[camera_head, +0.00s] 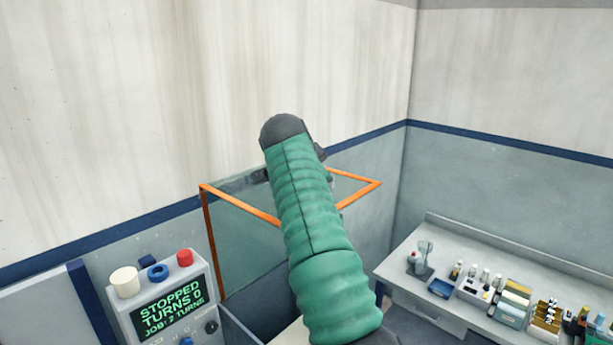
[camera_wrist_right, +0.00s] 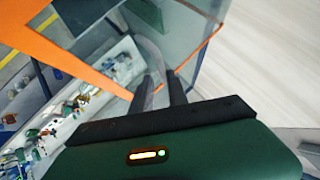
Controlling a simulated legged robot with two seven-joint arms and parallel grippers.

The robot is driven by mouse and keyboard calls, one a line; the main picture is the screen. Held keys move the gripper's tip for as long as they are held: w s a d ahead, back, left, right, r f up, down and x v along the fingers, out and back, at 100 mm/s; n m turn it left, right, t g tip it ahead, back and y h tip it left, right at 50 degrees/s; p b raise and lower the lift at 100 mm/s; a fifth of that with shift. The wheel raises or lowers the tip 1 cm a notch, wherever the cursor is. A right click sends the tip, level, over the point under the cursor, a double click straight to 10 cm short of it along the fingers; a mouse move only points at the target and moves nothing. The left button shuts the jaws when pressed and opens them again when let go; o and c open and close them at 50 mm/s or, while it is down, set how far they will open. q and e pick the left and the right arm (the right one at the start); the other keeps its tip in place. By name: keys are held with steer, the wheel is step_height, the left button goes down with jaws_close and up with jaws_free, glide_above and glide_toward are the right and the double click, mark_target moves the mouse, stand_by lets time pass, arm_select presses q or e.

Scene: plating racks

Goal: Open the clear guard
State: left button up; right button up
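The clear guard is a see-through box with orange edges (camera_head: 240,204), right of the control box in the head view. Its orange edge and clear panels also show in the right wrist view (camera_wrist_right: 75,57). My right arm's green sleeve crosses in front of the guard and hides part of it and the gripper's fingertips. In the right wrist view, the two dark fingers of my right gripper (camera_wrist_right: 160,82) are a little apart. A pale, curved, see-through piece (camera_wrist_right: 153,55) reaches down between them; whether they grip it is unclear. My left gripper is out of view.
A grey control box (camera_head: 165,305) at lower left has knobs, a red button and a screen reading "STOPPED TURNS 0 JOB: 2 TURNS". A side bench (camera_head: 420,262) at right carries bottles, trays and small containers. Walls (camera_head: 330,60) close in behind.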

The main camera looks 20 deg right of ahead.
steer(key=v, duration=1)
steer(key=shift+s+r, duration=0.2)
steer(key=shift+a, duration=0.1)
